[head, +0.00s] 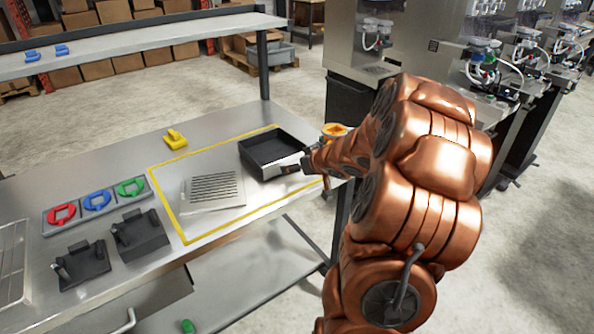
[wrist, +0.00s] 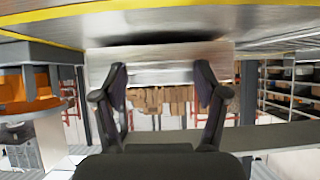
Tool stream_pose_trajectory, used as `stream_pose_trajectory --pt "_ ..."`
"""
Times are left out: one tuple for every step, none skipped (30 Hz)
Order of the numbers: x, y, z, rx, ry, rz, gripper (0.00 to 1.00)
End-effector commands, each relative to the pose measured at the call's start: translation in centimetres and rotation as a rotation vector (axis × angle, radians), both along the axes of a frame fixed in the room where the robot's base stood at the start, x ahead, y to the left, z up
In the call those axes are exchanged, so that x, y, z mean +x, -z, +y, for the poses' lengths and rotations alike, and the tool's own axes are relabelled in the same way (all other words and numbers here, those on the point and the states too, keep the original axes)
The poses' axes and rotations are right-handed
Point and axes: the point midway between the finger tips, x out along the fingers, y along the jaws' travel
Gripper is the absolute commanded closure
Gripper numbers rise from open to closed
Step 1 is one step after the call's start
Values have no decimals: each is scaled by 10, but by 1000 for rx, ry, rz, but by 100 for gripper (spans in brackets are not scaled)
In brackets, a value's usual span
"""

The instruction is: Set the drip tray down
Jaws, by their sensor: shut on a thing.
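The drip tray (head: 268,147) is a black open box with a bright metal front. In the head view it is inside the far right part of the yellow outline on the steel table. My gripper (head: 303,164) is at the tray's right front side, shut on it. In the wrist view the two dark fingers (wrist: 161,76) stand on either side of part of the tray's metal front (wrist: 160,60). I cannot tell whether the tray's underside touches the table. My arm hides the area right of the tray.
A slotted metal grate (head: 213,188) lies left of the tray inside the outline. A yellow piece (head: 175,139) sits behind the outline. Red, blue and green pieces in a holder (head: 98,203) and two black parts (head: 138,233) stand at left. An orange-yellow ring (head: 334,130) shows behind my wrist.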

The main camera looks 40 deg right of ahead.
Motion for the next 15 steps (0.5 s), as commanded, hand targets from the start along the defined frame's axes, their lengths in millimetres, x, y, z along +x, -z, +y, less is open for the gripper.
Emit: stream_pose_trajectory --pt "0 5 0 1 0 -1 94" --pt "0 6 0 0 -1 -1 94" --pt "0 6 0 -1 -1 0 94" --pt "0 6 0 -1 -1 0 94" --pt "0 6 0 -1 -1 0 94" --pt "0 5 0 -2 -1 0 94" --pt "0 5 0 -2 -1 -1 94" --pt "0 5 0 -2 -1 -1 94" --pt "0 5 0 -2 -1 -1 94" --pt "0 5 0 -2 -1 -1 94" --pt "0 5 0 -2 -1 -1 94" --pt "0 6 0 -1 -1 -1 94" --pt "0 7 0 0 -1 -1 27" --pt "0 6 0 -1 -1 -1 24" --pt "0 6 0 0 -1 -1 19"
